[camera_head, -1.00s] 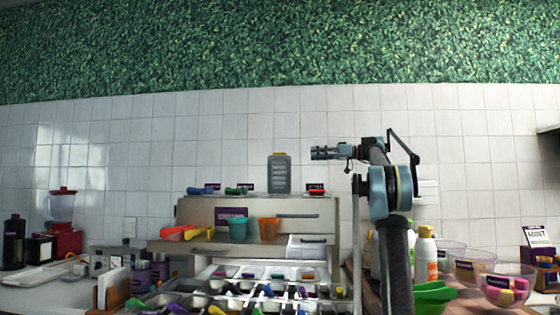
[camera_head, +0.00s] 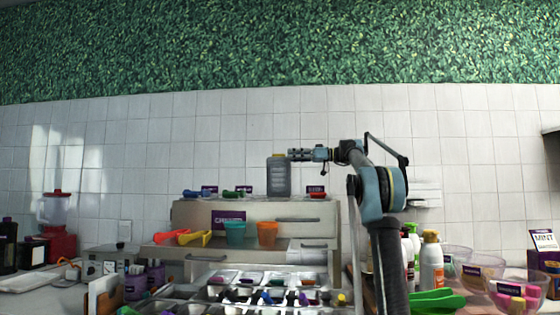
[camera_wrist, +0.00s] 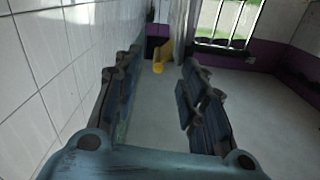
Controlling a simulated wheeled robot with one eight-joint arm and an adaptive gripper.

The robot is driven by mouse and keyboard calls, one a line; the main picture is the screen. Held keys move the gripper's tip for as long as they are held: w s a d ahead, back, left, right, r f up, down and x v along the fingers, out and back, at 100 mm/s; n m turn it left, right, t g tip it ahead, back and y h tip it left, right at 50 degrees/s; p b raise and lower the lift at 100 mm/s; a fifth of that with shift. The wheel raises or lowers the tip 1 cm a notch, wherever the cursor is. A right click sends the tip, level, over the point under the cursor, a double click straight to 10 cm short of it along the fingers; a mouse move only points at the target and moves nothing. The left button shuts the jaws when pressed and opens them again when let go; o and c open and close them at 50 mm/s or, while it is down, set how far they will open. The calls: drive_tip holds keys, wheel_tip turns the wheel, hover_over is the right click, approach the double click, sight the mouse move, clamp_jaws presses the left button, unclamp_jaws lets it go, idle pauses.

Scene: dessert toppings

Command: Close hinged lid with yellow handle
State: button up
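A grey upright panel (camera_head: 279,177) with a yellowish top edge stands on the top of the cream stepped cabinet in the head view. It looks like the raised lid with the yellow handle, but its hinge cannot be made out. My gripper (camera_head: 291,155) points left at the level of the panel's top, by its upper right corner. I cannot tell whether they touch. In the wrist view my gripper (camera_wrist: 155,85) is open, with a wide gap between its fingers. A small yellow piece (camera_wrist: 162,57), perhaps the handle, shows beyond that gap.
The cream cabinet (camera_head: 190,213) has coloured scoops and cups on its steps, and topping bins (camera_head: 180,292) lie in front. Bottles (camera_head: 431,262) and clear bowls (camera_head: 518,290) stand on the right. A tiled wall (camera_head: 210,130) runs close behind. The space above the cabinet's left half is clear.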

sight(285, 155)
drive_tip(key=a, duration=0.6)
drive_tip(key=shift+w+a, duration=0.1)
drive_tip(key=shift+a, duration=0.3)
